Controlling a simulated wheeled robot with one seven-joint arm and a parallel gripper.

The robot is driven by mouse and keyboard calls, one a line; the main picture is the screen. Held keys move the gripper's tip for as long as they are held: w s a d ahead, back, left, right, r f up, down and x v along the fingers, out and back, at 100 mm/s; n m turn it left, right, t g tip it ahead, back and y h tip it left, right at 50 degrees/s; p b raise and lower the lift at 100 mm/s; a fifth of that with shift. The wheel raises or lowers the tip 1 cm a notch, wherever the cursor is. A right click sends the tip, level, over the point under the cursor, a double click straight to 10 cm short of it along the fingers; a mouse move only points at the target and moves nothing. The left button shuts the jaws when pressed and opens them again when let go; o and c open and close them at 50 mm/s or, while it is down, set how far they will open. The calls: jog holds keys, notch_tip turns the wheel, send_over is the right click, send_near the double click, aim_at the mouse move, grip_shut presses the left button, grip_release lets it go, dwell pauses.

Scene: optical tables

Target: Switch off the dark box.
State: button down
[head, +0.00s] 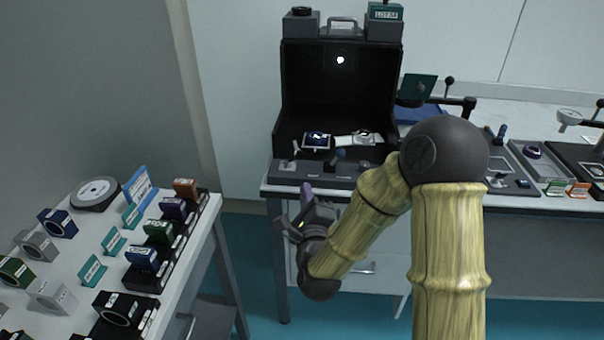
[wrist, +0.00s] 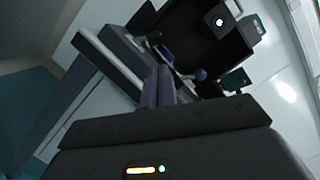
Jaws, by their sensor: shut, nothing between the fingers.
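The dark box (head: 340,88) stands at the left end of the optical table, open at the front, with a lit round lamp (head: 340,60) on its inner back wall. A grey control strip (head: 325,170) runs along its front, with a switch lever (head: 295,147) at the left and a darker knob or lever near the middle. In the wrist view the dark box (wrist: 190,30) is at the top, tilted, with the lamp lit. My gripper (head: 306,190) is shut and empty, just in front of and below the strip. Its purple fingers (wrist: 158,88) point at the strip in the wrist view.
Two small devices (head: 317,141) lie inside the box. A screen on an arm (head: 418,87) and trays (head: 490,165) stand to the right. A side table (head: 75,235) with several mounts and labels is at the left. Open floor lies between the tables.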

aim_at(302, 174)
jog(key=shift+w+r, duration=0.1)
jog(key=w, duration=0.3)
jog(key=w+a, duration=0.1)
jog(key=w, duration=0.2)
jog(key=w+r, duration=0.1)
jog(key=w, duration=0.2)
jog(key=shift+w+a, duration=0.25)
jog(key=shift+w, duration=0.05)
jog(key=shift+r, duration=0.1)
jog(key=shift+n, duration=0.3)
